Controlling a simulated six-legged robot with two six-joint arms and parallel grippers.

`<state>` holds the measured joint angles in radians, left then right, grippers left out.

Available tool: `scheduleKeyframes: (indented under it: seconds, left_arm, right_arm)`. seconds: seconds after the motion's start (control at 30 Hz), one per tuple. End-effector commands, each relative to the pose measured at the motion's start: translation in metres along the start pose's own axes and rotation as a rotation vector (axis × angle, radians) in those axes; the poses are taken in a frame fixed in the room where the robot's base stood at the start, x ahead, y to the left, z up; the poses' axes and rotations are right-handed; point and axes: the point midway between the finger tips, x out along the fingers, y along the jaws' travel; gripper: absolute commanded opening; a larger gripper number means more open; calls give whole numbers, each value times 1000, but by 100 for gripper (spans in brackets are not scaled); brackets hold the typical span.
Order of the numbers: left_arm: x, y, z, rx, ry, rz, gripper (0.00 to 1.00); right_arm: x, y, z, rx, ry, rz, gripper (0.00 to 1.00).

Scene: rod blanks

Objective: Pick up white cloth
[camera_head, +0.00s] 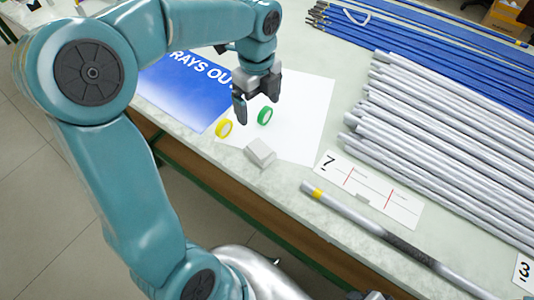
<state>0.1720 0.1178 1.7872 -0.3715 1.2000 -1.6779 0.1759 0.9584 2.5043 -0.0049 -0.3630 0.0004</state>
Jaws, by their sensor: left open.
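A small folded white cloth (260,152) lies near the table's front edge, partly on the lower edge of a white sheet (300,125). My left gripper (256,108) points down above the white sheet, up the picture from the cloth and apart from it. It is open, and nothing shows held in it. A green tape roll (265,116) shows right by its fingers, and I cannot tell whether they touch. A yellow tape roll (224,128) stands to the left of the cloth. My right gripper does not show.
A blue printed sheet (190,90) lies left of the white sheet. Grey rods (440,130) and blue rods (440,55) fill the right and back. A marked card (368,190) and a yellow-banded rod (380,232) lie at the right front.

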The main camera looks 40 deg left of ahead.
Motion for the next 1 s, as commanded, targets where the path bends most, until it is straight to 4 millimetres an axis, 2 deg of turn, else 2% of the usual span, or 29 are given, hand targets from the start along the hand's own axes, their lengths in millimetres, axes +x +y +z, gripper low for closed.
scheduleKeyframes:
  seconds: [0.03,0.17,0.5,0.6,0.77,1.0]
  left_arm:
    - [12,1,0,0,0,-2,92]
    - [25,5,0,0,0,2,92]
    - [100,10,-1,-1,2,3,92]
    - [114,10,-1,-2,0,2,92]
    - [125,9,-1,-1,1,1,92]
    - [162,7,-3,-1,2,3,92]
  right_arm:
    - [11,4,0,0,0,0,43]
    - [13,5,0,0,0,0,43]
    - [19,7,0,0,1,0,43]
    - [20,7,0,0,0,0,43]
    - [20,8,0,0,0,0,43]
    - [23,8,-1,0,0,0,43]
